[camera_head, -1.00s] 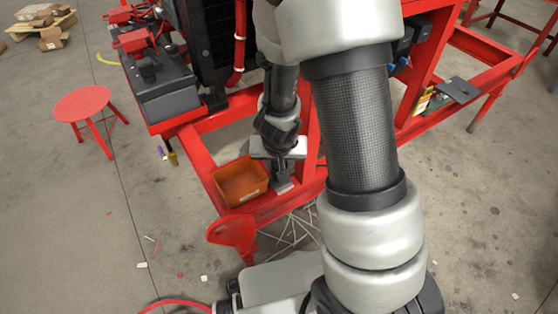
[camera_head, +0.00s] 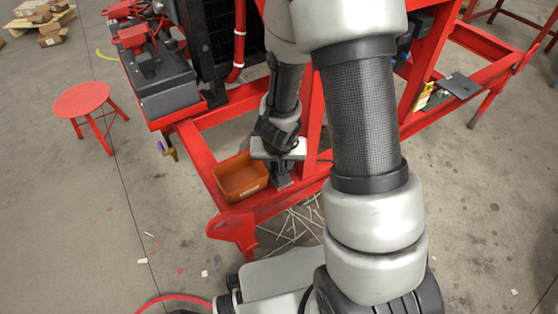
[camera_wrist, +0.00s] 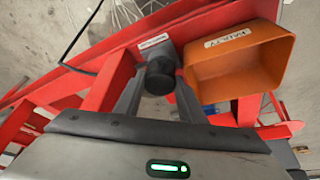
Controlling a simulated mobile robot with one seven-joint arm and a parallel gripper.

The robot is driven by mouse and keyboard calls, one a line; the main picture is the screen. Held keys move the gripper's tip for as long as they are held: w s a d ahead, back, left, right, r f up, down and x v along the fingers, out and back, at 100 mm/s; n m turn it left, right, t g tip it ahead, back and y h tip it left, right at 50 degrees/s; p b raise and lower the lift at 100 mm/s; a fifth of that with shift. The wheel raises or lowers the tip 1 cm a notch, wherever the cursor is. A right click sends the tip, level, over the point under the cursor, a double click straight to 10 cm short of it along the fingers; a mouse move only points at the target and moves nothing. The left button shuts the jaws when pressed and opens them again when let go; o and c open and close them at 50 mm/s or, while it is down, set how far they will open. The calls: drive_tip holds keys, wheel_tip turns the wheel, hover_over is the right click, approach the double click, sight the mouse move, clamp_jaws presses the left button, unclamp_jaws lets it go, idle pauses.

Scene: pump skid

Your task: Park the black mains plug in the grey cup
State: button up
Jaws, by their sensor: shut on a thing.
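The black mains plug (camera_wrist: 160,78) is between the two fingers of my gripper (camera_wrist: 159,88) in the wrist view, and the gripper is shut on it. The grey cup (camera_wrist: 156,53) is directly behind the plug, on the red frame beside the orange bin. In the head view my gripper (camera_head: 280,168) points down over the cup's place, and a small part of the grey cup (camera_head: 283,183) shows under it. The plug cannot be made out there. I cannot tell whether the plug is inside the cup or just above it.
The orange bin (camera_head: 222,184) stands immediately left of my gripper and also shows in the wrist view (camera_wrist: 215,80). Red frame beams (camera_head: 205,150) surround the spot. A black cable (camera_wrist: 78,40) runs at the wrist view's left. A red stool (camera_head: 82,101) stands off left.

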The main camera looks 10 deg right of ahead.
drive_tip(key=shift+f, duration=0.3)
drive_tip(key=o, duration=1.2)
drive_tip(key=shift+o, duration=0.2)
drive_tip(key=shift+r, duration=0.1)
drive_tip(key=p+v, duration=1.1)
drive_tip(key=v, duration=0.6)
drive_tip(key=shift+p, duration=0.4)
drive_tip(key=shift+a+r, duration=0.1)
drive_tip(key=shift+r, duration=0.05)
